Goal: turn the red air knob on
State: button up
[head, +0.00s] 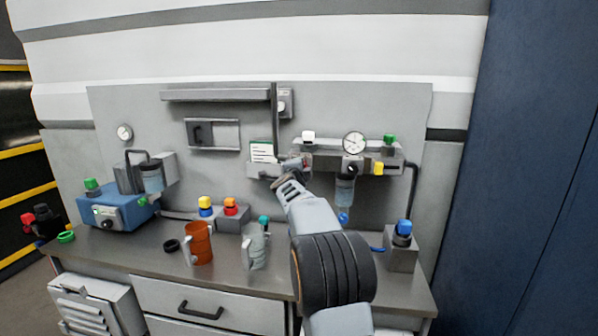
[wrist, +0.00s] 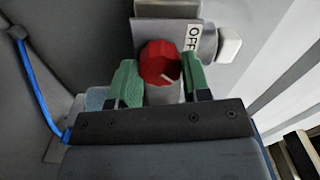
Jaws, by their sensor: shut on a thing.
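The red air knob (wrist: 159,62) shows in the wrist view, mounted on a grey fitting. A short white pointer line on its face points to the lower right. A white label (wrist: 193,38) reading OFF is on the fitting to the upper right of the knob. My gripper (wrist: 160,78) has its green fingers on the left and right sides of the knob and is shut on it. In the head view my gripper (head: 293,179) is up at the panel's middle, below the grey rail, and it mostly hides the knob.
A gauge (head: 354,142) and a yellow knob (head: 378,168) are right of my gripper. A white card (head: 263,151) is just left. A blue hose (wrist: 38,85) runs at left.

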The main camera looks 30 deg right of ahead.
dwell(0.4)
jog(key=o, duration=0.9)
jog(key=shift+a, duration=0.1)
jog(key=b+v, duration=0.2)
jog(key=v, duration=1.1)
jog(key=shift+s+a, duration=0.2)
jog(key=shift+s, duration=0.15)
